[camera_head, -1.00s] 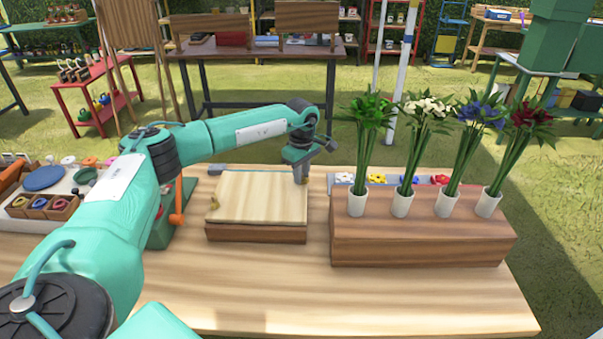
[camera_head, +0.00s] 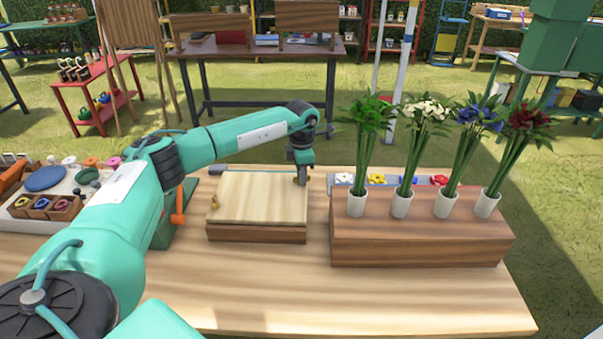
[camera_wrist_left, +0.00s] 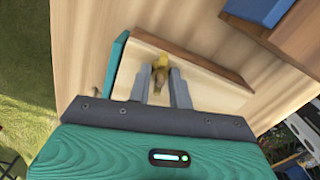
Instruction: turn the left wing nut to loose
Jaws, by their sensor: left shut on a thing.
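A flat wooden press (camera_head: 258,200) with a pale top board and a darker base lies mid-table. One brass wing nut (camera_head: 214,202) stands free at its left edge in the head view. My left gripper (camera_head: 302,180) points down at the press's right edge. In the left wrist view its fingers (camera_wrist_left: 160,82) are closed around a brass wing nut (camera_wrist_left: 158,66), largely hidden between them. In the head view this is the right-hand nut, and the gripper covers it. My right gripper is not in view.
Right of the press, a brown wooden block (camera_head: 420,235) carries several white vases of flowers. A green stand with an orange handle (camera_head: 178,208) is close on the left, near a tray of coloured rings (camera_head: 40,208). The front tabletop is clear.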

